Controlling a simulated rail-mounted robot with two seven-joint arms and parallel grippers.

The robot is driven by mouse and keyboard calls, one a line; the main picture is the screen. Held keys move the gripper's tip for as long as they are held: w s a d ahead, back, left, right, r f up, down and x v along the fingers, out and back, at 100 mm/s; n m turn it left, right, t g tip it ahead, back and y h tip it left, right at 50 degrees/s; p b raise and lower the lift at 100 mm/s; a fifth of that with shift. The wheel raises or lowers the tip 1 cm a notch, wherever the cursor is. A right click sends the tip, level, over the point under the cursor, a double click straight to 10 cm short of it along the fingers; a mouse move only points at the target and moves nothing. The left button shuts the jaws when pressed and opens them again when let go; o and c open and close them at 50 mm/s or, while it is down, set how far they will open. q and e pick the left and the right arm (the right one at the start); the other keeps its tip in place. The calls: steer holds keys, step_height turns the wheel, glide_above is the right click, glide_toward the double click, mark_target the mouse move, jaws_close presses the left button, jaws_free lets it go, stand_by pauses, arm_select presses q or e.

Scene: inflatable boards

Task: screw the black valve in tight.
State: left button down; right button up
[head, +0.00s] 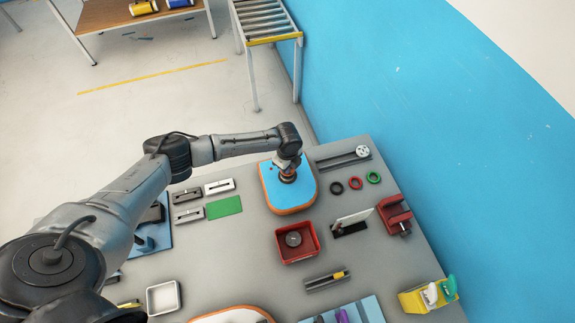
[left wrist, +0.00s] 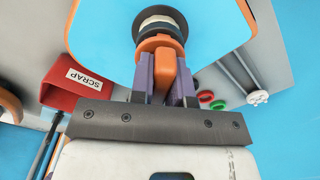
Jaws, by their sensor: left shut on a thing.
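The blue inflatable board with an orange edge (head: 272,192) lies at the far side of the grey table; it fills the top of the left wrist view (left wrist: 105,35). The black valve (left wrist: 188,48) sits in the board, a dark round collar with a pale part (left wrist: 160,22) inside it. My left gripper (head: 287,165) is over the board, pointing down. In the left wrist view its fingers (left wrist: 165,82) are shut on the handle of an orange tool (left wrist: 165,62), whose round head is against the valve. Whether it is fully seated is hidden. My right gripper is not in view.
A red scrap bin (head: 281,256) holding a dark round piece (head: 293,239) stands just in front of the board. Black (head: 336,187), red (head: 355,183) and green (head: 374,178) rings lie to its right. A red vise-like block (head: 393,216) is further right, near the blue wall.

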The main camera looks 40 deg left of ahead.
arm_select(q)
steer(key=shift+m+b, duration=0.3)
steer(key=shift+m, duration=1.4)
steer(key=shift+m+b, duration=0.35)
steer(key=shift+m, duration=1.45)
steer(key=shift+m, duration=0.5)
steer(key=shift+m+b, duration=0.35)
steer(key=shift+m, duration=0.85)
